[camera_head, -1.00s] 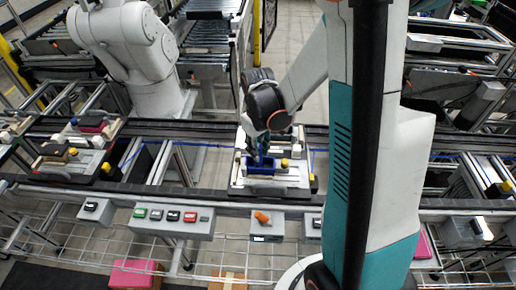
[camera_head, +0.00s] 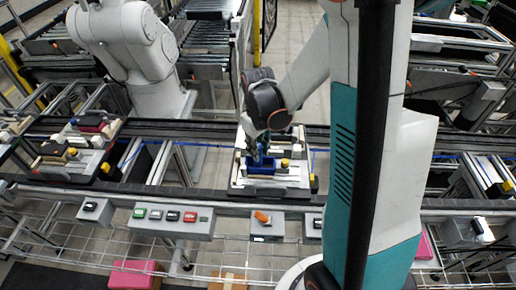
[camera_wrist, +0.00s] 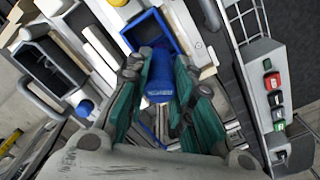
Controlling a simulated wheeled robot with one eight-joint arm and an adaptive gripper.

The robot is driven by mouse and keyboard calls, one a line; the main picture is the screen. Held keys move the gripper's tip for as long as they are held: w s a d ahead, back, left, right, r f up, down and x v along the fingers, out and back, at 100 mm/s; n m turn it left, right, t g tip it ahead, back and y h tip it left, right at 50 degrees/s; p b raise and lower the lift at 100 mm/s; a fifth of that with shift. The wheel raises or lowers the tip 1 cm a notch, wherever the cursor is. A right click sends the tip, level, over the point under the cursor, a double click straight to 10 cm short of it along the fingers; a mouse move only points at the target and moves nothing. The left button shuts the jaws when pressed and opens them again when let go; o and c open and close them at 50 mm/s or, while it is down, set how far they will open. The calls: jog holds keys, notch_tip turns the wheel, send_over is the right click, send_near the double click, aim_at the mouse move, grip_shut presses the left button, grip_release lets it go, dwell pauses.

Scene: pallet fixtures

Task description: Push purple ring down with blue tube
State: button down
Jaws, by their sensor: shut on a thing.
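My gripper (camera_wrist: 157,95) is shut on the blue tube (camera_wrist: 160,72), seen between its green-padded fingers in the wrist view. In the head view my gripper (camera_head: 256,148) is over the white pallet fixture (camera_head: 240,183), with the blue tube (camera_head: 258,157) pointing down beside a blue box (camera_head: 262,168). In the wrist view the blue box (camera_wrist: 152,30) is an open tray just beyond the tube's end.
A yellow knob (camera_head: 284,163) stands on the fixture to the right of the blue box. A button panel (camera_head: 172,217) and an orange switch (camera_head: 262,217) are along the front rail. A white robot arm (camera_head: 130,45) stands behind the conveyor at left.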

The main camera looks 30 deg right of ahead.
jog(key=shift+f+b, duration=0.85)
jog(key=shift+b, duration=0.5)
dwell(3.6)
jog(key=shift+r, duration=0.1)
jog(key=shift+r+p, duration=2.75)
jog(key=shift+r, duration=1.2)
jog(key=shift+s, duration=0.1)
